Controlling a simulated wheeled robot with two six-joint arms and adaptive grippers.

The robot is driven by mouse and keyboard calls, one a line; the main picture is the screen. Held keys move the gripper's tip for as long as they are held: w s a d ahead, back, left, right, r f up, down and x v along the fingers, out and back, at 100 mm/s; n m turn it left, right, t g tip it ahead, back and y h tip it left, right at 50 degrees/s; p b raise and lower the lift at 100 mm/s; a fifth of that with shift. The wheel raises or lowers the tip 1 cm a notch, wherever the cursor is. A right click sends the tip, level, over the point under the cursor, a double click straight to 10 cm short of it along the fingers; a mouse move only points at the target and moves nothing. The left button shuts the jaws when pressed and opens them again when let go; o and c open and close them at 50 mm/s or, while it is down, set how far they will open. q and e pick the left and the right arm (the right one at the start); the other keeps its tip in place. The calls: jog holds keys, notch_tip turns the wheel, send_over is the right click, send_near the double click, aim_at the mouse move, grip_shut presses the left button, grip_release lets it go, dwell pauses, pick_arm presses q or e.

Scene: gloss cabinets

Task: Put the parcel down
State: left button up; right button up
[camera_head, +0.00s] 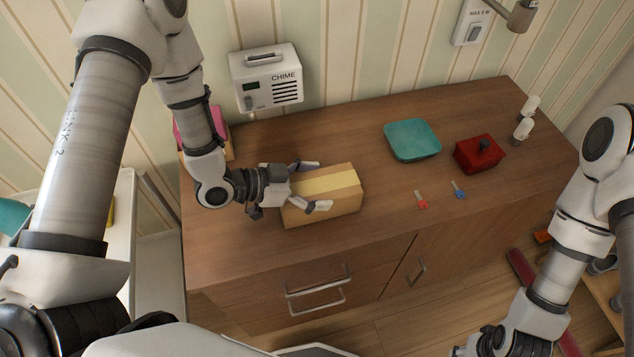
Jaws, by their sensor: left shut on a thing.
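The parcel (335,206) is a tan box with a pale yellow band along its top. It is at the left-middle of the brown cabinet top (380,215), low against it; I cannot tell whether its underside touches the wood. My left gripper (316,186) reaches in from the left and is shut on the parcel, one finger on the far side and one on the near side. My right arm hangs at the lower right, with its hand cut off by the bottom edge, so its fingertips do not show.
A teal tray (413,139), a red box with a dark knob (479,153), a red key-like piece (421,200) and a blue one (458,190) lie right of the parcel. Two white shakers stand at the far right. A white chime box (266,78) is behind. The front-left top is clear.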

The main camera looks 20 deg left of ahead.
pick_arm(q)
jog(key=shift+f, duration=0.1)
jog(key=o, duration=1.2)
jog(key=shift+s+a+r, duration=0.2)
jog(key=shift+a+r, duration=0.05)
jog(key=shift+a, duration=0.15)
jog(key=p+v, duration=0.2)
jog(key=v, duration=0.9)
jog(key=shift+s, duration=0.15)
jog(key=shift+d+f, duration=0.1)
